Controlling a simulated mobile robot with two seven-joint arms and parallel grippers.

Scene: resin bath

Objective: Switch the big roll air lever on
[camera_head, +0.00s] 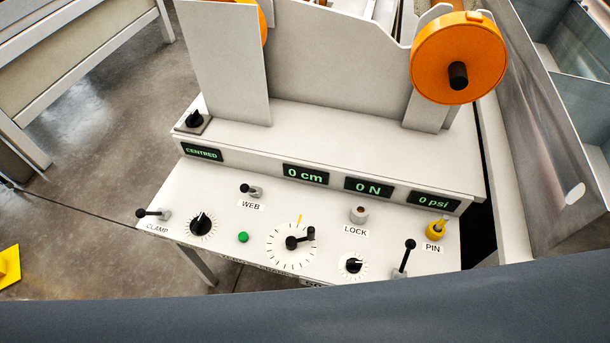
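A white control panel (330,218) fills the middle of the view. Near its front right edge a black-knobbed lever (405,256) stands up from a small grey base, leaning slightly right. No label for it is visible, so I cannot confirm that it is the big roll air lever. A display (434,201) behind it reads 0 psi. Two other black-knobbed levers, the CLAMP lever (153,214) at the left and the WEB lever (250,190), lie over to the left. Neither of my grippers is in view.
The panel also carries a large dial (291,243), a LOCK knob (358,214), a yellow PIN handle (436,231) and a green button (243,237). An orange roll disc (459,57) stands behind. A dark blue-grey surface (300,305) crosses the foreground, close to the panel's front.

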